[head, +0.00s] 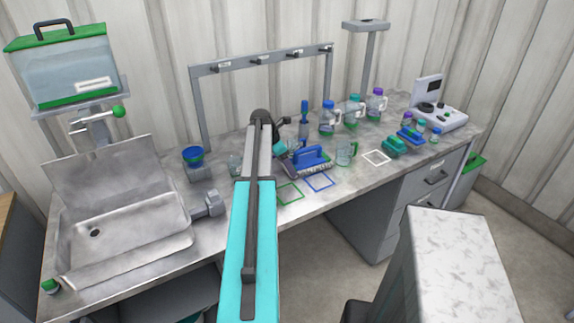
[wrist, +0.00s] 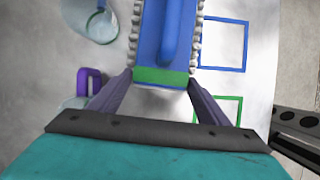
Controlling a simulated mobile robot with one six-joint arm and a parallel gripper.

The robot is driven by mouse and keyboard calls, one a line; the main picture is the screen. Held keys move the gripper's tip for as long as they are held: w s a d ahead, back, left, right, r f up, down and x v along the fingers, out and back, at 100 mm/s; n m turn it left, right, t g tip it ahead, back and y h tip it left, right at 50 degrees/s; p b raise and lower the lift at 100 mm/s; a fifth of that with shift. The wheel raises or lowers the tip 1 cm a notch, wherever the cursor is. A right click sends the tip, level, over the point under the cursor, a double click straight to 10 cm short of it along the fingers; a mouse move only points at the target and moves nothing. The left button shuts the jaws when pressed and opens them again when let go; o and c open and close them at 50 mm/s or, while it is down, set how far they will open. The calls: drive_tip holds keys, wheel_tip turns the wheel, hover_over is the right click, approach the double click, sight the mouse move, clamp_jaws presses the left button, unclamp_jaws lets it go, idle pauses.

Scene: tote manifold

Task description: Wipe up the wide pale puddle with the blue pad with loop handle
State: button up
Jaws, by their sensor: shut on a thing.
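The blue pad with loop handle (head: 309,157) sits on or just above the grey bench, with pale bristle-like edges along its sides. In the wrist view the blue pad (wrist: 150,35) has a raised lengthwise handle and a green near end. My gripper (wrist: 161,76) is shut on that green end, one finger on each side. In the head view my gripper (head: 290,157) is partly hidden by my arm. A whitish patch shows between the fingers below the green end; I cannot tell whether it is the puddle. No clear puddle outline shows in the head view.
Blue (head: 319,182), green (head: 290,194) and white (head: 376,158) outlined squares mark the bench. A clear green-tinted jug (head: 346,152) stands right of the pad. A purple-handled vessel (wrist: 88,82) is left of my gripper. Bottles (head: 328,118) and a sink (head: 120,220) flank the area.

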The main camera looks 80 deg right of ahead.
drive_tip(key=shift+w+a+p, duration=0.5)
drive_tip(key=shift+w+a, duration=0.75)
drive_tip(key=shift+w, duration=0.05)
drive_tip(key=shift+f, duration=0.1)
drive_tip(key=shift+w, duration=0.1)
drive_tip(key=shift+w+a+p, duration=0.6)
drive_tip(key=shift+w+a, duration=0.55)
drive_tip(key=shift+w, duration=0.05)
drive_tip(key=shift+s+d+p, duration=0.65)
drive_tip(key=shift+s+d, duration=0.55)
drive_tip(key=shift+s, duration=0.15)
drive_tip(key=shift+s+d+p, duration=0.4)
drive_tip(key=shift+s+d, duration=0.85)
drive_tip(key=shift+s, duration=0.05)
